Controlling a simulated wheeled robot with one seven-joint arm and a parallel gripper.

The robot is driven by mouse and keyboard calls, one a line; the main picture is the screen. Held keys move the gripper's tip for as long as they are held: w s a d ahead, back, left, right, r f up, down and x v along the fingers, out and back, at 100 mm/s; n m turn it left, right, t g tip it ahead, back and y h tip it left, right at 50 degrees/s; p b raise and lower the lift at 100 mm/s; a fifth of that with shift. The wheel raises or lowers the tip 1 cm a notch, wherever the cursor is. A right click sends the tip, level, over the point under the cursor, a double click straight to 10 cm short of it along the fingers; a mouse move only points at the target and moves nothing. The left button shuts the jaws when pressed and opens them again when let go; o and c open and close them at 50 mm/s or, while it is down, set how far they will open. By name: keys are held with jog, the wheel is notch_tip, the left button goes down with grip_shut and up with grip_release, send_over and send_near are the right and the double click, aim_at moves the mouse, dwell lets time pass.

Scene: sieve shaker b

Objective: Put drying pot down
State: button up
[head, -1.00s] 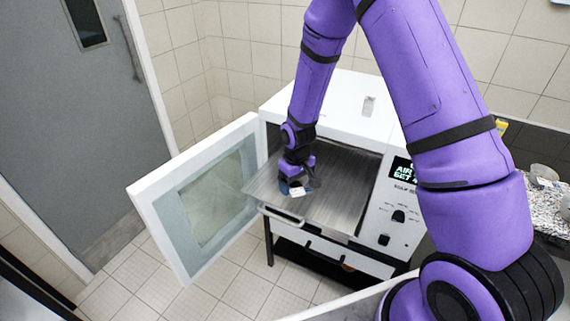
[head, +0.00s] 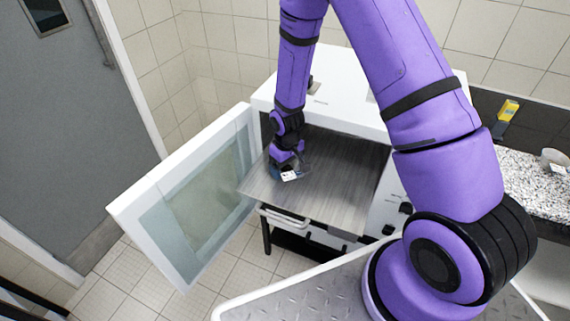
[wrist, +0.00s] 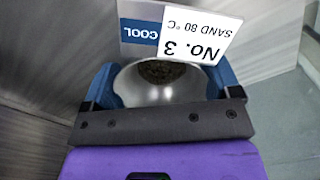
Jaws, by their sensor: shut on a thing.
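My gripper (wrist: 163,100) is shut on the drying pot (wrist: 160,92), a shiny metal bowl with dark grains inside, between its blue fingers. A white card (wrist: 190,38) reading "No. 3 SAND 80 °C" and a blue "COOL" label stand at the pot's far side. In the head view my gripper (head: 288,166) points down at the left part of a bare metal shelf (head: 330,190) of the white oven (head: 335,110). The pot body is mostly hidden there; only the card shows clearly. I cannot tell whether the pot touches the shelf.
The oven door (head: 190,200) stands wide open at the left. The shelf right of my gripper is clear. A speckled counter (head: 535,180) at the right holds a small bowl (head: 555,158) and a yellow-and-black object (head: 507,115).

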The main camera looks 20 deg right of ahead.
jog(key=shift+f, duration=0.15)
jog(key=o, duration=0.8)
notch_tip(320, 180, up, 12)
jog(key=shift+r, duration=0.2)
